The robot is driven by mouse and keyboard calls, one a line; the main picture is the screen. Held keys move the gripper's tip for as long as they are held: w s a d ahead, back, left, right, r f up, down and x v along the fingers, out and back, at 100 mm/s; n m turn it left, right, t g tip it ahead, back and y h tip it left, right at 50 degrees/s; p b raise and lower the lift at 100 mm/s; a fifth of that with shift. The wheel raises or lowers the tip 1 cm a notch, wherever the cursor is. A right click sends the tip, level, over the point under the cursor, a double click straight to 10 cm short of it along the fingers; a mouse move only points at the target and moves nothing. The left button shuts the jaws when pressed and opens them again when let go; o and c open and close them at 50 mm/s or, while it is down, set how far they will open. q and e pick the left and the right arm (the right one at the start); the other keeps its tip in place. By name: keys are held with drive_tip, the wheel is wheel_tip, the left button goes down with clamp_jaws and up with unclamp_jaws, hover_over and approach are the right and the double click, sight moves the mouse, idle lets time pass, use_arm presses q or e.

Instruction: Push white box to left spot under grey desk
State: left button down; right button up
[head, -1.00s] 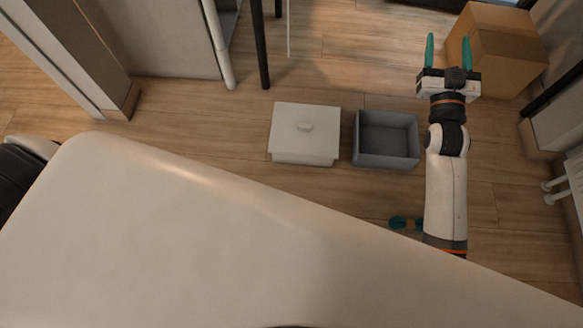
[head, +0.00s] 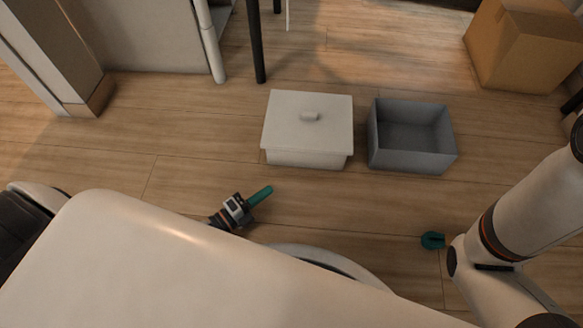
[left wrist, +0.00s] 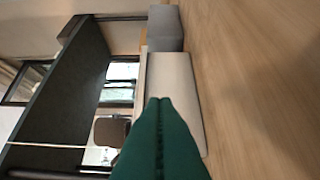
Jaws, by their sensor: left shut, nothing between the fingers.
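The white box (head: 308,135), with a lid and a small knob, stands on the floor in the middle of the head view. My left gripper (head: 262,195) is shut and empty on the near side of the box, near its left corner and apart from it in this view. In the left wrist view the shut teal fingers (left wrist: 160,135) point toward the white box (left wrist: 180,95), whose lower part they overlap. A large dark grey panel (left wrist: 70,75), perhaps the grey desk, shows there on the left.
An open grey bin (head: 412,150) stands just right of the box. A cardboard box (head: 525,50) is at the top right. A black leg (head: 256,40) and a white pole (head: 209,40) stand behind left. Floor left is clear.

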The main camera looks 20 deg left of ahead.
use_arm(q)
drive_tip(key=b, duration=0.6)
approach(303, 155)
drive_tip(key=d, duration=0.1)
drive_tip(key=w+d, duration=0.1)
drive_tip(key=d, duration=0.2)
drive_tip(key=shift+w+f, duration=0.15)
drive_tip(key=shift+w, duration=0.2)
drive_tip(key=shift+w+a+b, duration=0.25)
drive_tip(key=shift+w+b, duration=0.05)
drive_tip(key=shift+w, duration=0.2)
drive_tip(key=shift+w+a+b, duration=0.2)
drive_tip(key=shift+w+b, duration=0.1)
drive_tip(key=shift+w, duration=0.2)
drive_tip(key=shift+w+a+b, duration=0.1)
drive_tip(key=shift+w+b, duration=0.25)
drive_tip(key=shift+w, duration=0.2)
drive_tip(key=shift+w+r, duration=0.1)
drive_tip(key=shift+r, duration=0.15)
